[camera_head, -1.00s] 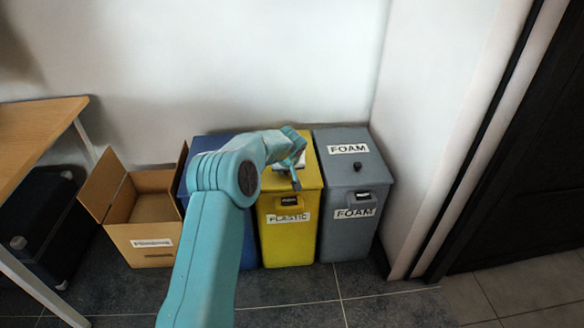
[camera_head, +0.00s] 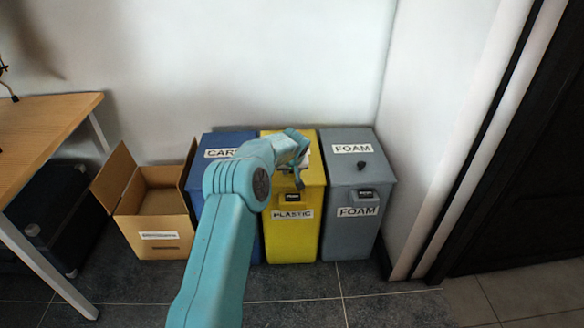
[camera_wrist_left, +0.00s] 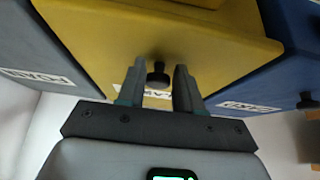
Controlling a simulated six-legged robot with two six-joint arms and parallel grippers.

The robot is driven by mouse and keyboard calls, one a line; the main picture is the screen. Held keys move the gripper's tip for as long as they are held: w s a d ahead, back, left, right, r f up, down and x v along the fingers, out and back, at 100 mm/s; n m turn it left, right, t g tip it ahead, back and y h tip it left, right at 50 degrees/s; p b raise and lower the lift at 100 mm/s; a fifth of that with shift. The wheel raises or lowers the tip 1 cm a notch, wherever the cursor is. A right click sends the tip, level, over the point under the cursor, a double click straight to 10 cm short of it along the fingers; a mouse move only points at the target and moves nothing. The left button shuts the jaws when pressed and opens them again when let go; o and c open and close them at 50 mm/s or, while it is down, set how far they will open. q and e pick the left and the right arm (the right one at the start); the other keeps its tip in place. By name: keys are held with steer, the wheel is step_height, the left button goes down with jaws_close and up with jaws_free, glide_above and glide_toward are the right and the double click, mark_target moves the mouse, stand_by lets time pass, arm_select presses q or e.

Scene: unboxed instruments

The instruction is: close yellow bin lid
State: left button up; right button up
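The yellow bin (camera_head: 291,240), labelled PLASTIC, stands between a blue and a grey bin. Its yellow lid (camera_head: 315,174) lies flat on top and looks shut. My left gripper (camera_head: 299,181) is over this lid and partly hides it. In the left wrist view, the yellow lid (camera_wrist_left: 225,45) fills the upper middle, with its dark knob (camera_wrist_left: 158,74) between the fingertips of my left gripper (camera_wrist_left: 158,86). The fingers are open, with a small gap on each side of the knob. The lid's label is partly hidden behind the fingers. My right gripper is not in view.
The blue bin (camera_head: 213,140) is left of the yellow one, and the grey FOAM bin (camera_head: 349,232) is right of it. An open cardboard box (camera_head: 160,247) and a wooden table (camera_head: 50,130) stand farther left. A white wall is close behind the bins.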

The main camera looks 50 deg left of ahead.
arm_select(q)
steer(key=shift+o, duration=0.4)
steer(key=shift+s+f, duration=0.25)
steer(key=shift+f, duration=0.5)
steer(key=shift+d, duration=0.1)
steer(key=shift+r, duration=0.2)
steer(key=w+p+v, duration=0.1)
steer(key=p+v, duration=0.2)
steer(key=v, duration=1.4)
steer(key=shift+r, duration=0.25)
